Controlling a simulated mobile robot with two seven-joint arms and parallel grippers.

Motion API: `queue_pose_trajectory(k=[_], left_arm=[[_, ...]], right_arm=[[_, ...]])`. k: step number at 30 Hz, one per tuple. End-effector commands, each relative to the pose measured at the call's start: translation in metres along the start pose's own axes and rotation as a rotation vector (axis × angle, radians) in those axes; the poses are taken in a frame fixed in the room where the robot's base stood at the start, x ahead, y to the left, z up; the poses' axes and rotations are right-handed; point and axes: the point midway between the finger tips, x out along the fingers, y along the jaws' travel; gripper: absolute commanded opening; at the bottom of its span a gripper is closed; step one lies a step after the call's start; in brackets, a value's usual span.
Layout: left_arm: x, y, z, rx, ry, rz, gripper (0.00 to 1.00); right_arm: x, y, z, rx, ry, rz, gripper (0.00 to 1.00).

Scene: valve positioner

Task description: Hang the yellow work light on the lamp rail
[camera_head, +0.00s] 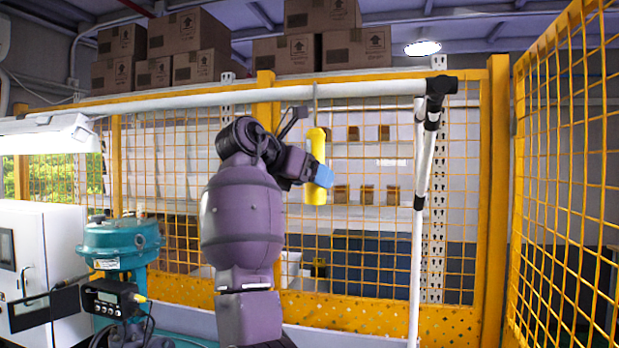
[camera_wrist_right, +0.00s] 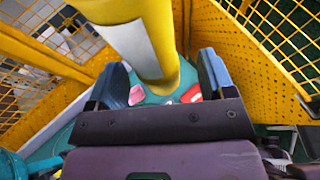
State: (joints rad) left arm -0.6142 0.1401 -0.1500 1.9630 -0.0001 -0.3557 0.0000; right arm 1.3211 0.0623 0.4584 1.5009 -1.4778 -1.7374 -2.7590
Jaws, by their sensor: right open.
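The yellow work light (camera_head: 316,167) is upright just below the white lamp rail (camera_head: 220,98) in the head view. A thin grey hook runs from its top up to the rail and appears to cross it. My right gripper (camera_head: 320,176) is at the light's lower half, its blue fingertips beside the yellow body. In the right wrist view, the yellow light (camera_wrist_right: 156,48) passes between the two blue-padded fingers of the open right gripper (camera_wrist_right: 165,82), with a gap visible on the right side. My left gripper is not in view.
A yellow mesh fence (camera_head: 497,200) stands behind and to the right. A white post (camera_head: 418,220) holds the rail's right end. A teal valve actuator (camera_head: 120,243) and white cabinet (camera_head: 50,250) stand at left. Red and pink items (camera_wrist_right: 191,94) lie below on a teal surface.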

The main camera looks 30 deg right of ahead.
Motion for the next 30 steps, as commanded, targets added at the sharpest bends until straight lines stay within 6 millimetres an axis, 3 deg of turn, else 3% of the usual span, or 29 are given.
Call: queue_pose_trajectory(k=[8, 21, 30], left_arm=[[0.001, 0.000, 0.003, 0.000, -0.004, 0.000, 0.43], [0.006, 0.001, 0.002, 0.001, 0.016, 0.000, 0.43], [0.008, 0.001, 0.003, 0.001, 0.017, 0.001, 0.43]], right_arm=[[-0.008, 0.001, -0.001, -0.001, 0.000, 0.002, 0.76], [-0.082, 0.000, -0.001, 0.000, -0.001, 0.003, 0.76], [-0.107, 0.000, 0.000, 0.000, 0.000, 0.000, 0.76]])
